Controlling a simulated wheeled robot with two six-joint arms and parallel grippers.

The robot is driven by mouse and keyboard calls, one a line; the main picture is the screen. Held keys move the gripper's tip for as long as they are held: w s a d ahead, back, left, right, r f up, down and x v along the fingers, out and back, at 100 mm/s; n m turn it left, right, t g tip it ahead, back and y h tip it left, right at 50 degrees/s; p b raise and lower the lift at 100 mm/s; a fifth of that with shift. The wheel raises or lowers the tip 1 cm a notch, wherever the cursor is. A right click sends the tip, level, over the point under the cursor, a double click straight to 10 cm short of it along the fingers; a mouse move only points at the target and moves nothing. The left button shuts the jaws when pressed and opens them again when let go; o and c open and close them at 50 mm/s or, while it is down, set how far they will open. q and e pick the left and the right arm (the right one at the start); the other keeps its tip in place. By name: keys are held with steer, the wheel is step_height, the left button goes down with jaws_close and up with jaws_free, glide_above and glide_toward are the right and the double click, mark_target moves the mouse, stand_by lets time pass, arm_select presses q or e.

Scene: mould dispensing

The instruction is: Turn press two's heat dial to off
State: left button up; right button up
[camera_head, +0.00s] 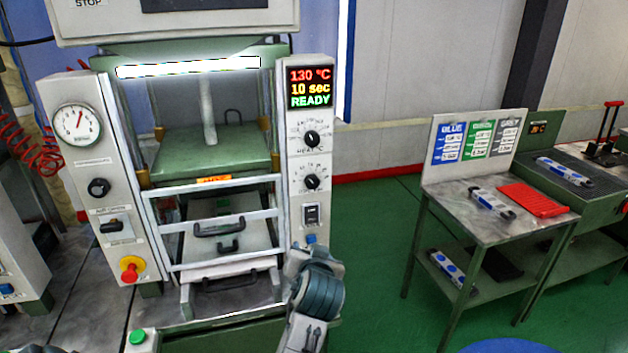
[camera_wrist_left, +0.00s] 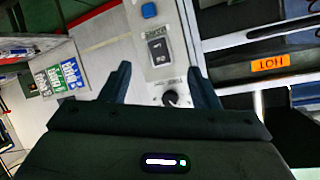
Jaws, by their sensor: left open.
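The press's right panel (camera_head: 309,100) carries the heat dial (camera_head: 311,139), a black knob under the display (camera_head: 310,87), which reads 130 °C, 10 sec, READY. A second dial (camera_head: 311,182) sits below it; it also shows in the left wrist view (camera_wrist_left: 171,98), upside down. My left gripper (camera_wrist_left: 160,68) is open and empty, its fingers on either side of that second dial in the picture. Whether they touch the panel cannot be told. The heat dial is hidden in the wrist view. In the head view my arm is in front of the panel's foot.
A rocker switch (camera_head: 310,214) and a blue button (camera_head: 311,239) sit below the dials. The press has front bars and an orange HOT label (camera_head: 214,179). The left panel has a gauge (camera_head: 77,124) and red stop knob (camera_head: 131,268). A side table (camera_head: 455,192) stands right, beyond clear green floor.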

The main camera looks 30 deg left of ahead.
arm_select(q)
steer(key=w+r+n+t+y, duration=0.1)
steer(key=w+r+n+y, duration=0.3)
steer(key=r, duration=0.6)
steer(key=y, duration=0.1)
glide_toward(313, 142)
steer(key=shift+m, duration=0.4)
steer(key=p+x, duration=0.4)
steer(key=x, duration=0.3)
steer(key=shift+w+a+r+p, duration=0.15)
steer(key=shift+a+p, duration=0.15)
steer(key=shift+p, duration=0.05)
steer(key=shift+w+a, duration=0.35)
arm_select(e)
step_height(313, 142, up, 5)
steer(key=shift+a+f, duration=0.1)
arm_select(q)
steer(key=c, duration=1)
steer(key=shift+f, duration=0.2)
arm_select(e)
steer(key=shift+a, duration=0.2)
